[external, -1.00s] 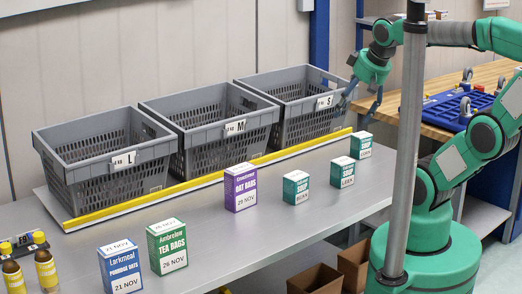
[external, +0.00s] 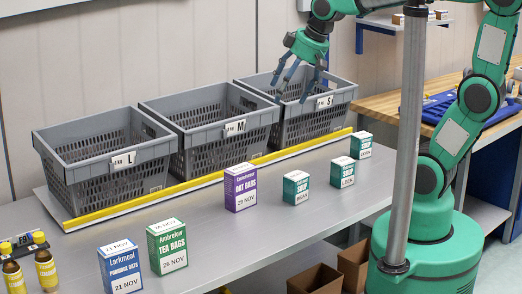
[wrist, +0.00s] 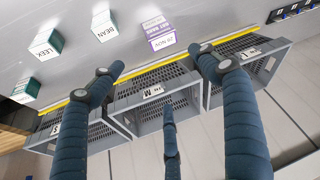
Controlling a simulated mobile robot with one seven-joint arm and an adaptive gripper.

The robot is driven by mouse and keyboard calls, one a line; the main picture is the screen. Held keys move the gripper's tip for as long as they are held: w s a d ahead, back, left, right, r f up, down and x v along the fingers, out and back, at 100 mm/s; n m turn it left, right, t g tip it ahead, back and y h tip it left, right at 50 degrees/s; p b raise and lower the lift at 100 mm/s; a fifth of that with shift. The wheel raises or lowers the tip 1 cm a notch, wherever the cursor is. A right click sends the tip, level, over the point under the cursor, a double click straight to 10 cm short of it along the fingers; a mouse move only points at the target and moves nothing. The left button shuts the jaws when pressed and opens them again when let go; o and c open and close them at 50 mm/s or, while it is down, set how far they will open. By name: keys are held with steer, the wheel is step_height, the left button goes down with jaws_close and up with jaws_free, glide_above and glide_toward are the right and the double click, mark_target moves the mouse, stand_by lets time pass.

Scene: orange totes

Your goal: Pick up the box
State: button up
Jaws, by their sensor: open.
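Several printed boxes stand upright on the grey table: a blue porridge oats box (external: 120,268), a green tea bags box (external: 167,247), a purple oat bars box (external: 240,188), and teal soup boxes marked bean (external: 296,188) and leek (external: 343,173), with another (external: 361,146) behind. The wrist view shows the oat bars box (wrist: 158,36), bean box (wrist: 104,25) and leek box (wrist: 46,44). My gripper (external: 299,86) is open and empty, its fingers spread. It is high above the boxes, in front of or over the S crate in the external view.
Grey crates marked L (external: 110,183), M (external: 222,134) and S (external: 318,108) stand in a row behind a yellow strip (external: 215,179). Yellow-labelled bottles (external: 45,270) are at the front left. Cardboard boxes (external: 318,279) sit low beside the table.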

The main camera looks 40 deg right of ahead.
steer(key=w+a+n+g+y+p, duration=0.15)
steer(key=w+a+n, duration=0.3)
steer(key=a, duration=1.05)
steer(key=n+g+p, duration=0.3)
steer(key=n+p, duration=0.4)
steer(key=n, duration=0.1)
glide_above(117, 244)
steer(key=d, duration=0.4)
step_height(117, 244, down, 15)
steer(key=shift+s+d+y, duration=0.2)
steer(key=shift+d+y, duration=0.05)
steer(key=shift+y, duration=0.2)
steer(key=shift+f, duration=0.1)
steer(key=shift+x, duration=4.25)
